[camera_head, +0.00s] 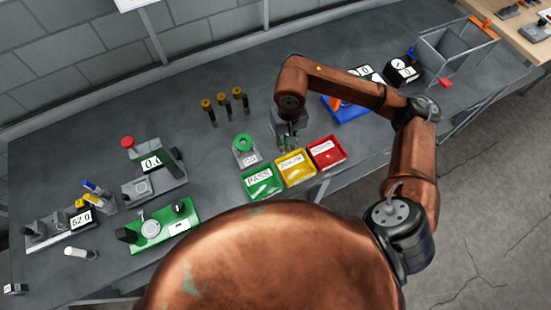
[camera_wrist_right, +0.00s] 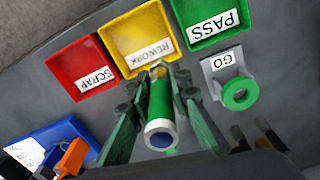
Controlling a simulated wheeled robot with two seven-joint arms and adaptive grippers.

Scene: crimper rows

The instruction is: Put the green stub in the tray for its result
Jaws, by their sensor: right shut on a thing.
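My right gripper (camera_head: 286,146) hangs above the bench just behind the yellow tray. In the wrist view its two fingers (camera_wrist_right: 160,82) are shut on the green stub (camera_wrist_right: 160,102), a green cylinder with a pale metal collar and a dark blue end facing the camera. In the head view the stub cannot be told from the fingers. The green PASS tray (camera_head: 266,190), yellow REWORK tray (camera_head: 301,176) and red SCRAP tray (camera_head: 331,162) stand side by side. The wrist view shows PASS (camera_wrist_right: 232,43), REWORK (camera_wrist_right: 147,67) and SCRAP (camera_wrist_right: 64,68) beyond the stub. My left gripper is out of view.
A green GO ring gauge (camera_head: 243,142) stands left of the gripper. Several yellow-topped pins (camera_head: 222,100) stand behind it. A blue holder (camera_head: 345,112) lies to the right. Gauges with displays (camera_head: 152,162) and a green fixture (camera_head: 165,225) fill the left side.

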